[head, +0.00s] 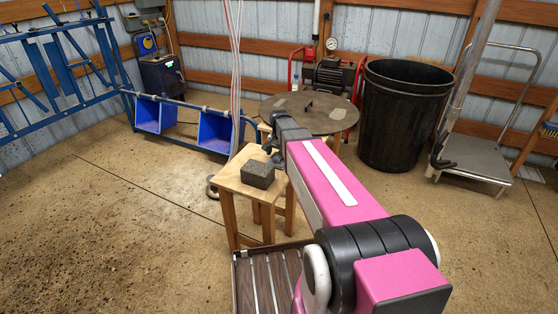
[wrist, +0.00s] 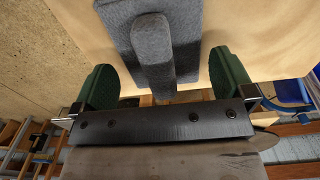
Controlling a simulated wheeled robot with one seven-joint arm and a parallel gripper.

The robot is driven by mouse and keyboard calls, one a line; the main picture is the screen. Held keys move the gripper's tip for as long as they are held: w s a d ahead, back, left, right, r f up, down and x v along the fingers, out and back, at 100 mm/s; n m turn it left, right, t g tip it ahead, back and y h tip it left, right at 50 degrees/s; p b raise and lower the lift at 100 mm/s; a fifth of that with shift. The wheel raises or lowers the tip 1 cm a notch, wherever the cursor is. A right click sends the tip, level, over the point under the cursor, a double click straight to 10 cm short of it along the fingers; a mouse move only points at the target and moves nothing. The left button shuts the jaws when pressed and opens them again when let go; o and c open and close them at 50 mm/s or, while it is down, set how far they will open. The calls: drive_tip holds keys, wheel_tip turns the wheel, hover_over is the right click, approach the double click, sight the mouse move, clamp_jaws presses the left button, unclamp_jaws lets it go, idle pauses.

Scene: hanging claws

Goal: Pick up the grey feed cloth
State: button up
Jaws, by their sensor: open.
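The grey feed cloth (head: 258,174) is a dark grey, block-like piece on top of a small wooden stool (head: 236,180) in the head view. In the wrist view the grey cloth (wrist: 153,45) shows a wide part and a narrower rounded part, on pale wood. My gripper (head: 271,147) is at the far edge of the stool, close beside the cloth. In the wrist view my gripper (wrist: 163,80) is open, with one green finger on each side of the cloth's narrower part. Gaps show on both sides, and nothing is gripped.
A round dark lid-like top (head: 310,112) is behind the stool. A large black bin (head: 402,115) and a flat cart (head: 475,161) stand at the right. Blue bins (head: 215,131) on a rail are at the left back. Cables (head: 236,70) hang behind the stool. Floor at left is clear.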

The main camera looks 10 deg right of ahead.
drive_tip(key=shift+f, duration=0.95)
drive_tip(key=c, duration=0.6)
drive_tip(key=shift+c, duration=0.2)
drive_tip(key=shift+r, duration=0.2)
drive_tip(key=shift+r, duration=0.25)
wheel_tip(320, 180, up, 4)
drive_tip(key=shift+f, duration=0.15)
drive_tip(key=s+a+r, duration=0.6)
drive_tip(key=s+a, duration=0.1)
drive_tip(key=a, duration=0.2)
drive_tip(key=shift+s+r, duration=0.15)
drive_tip(key=shift+r, duration=0.1)
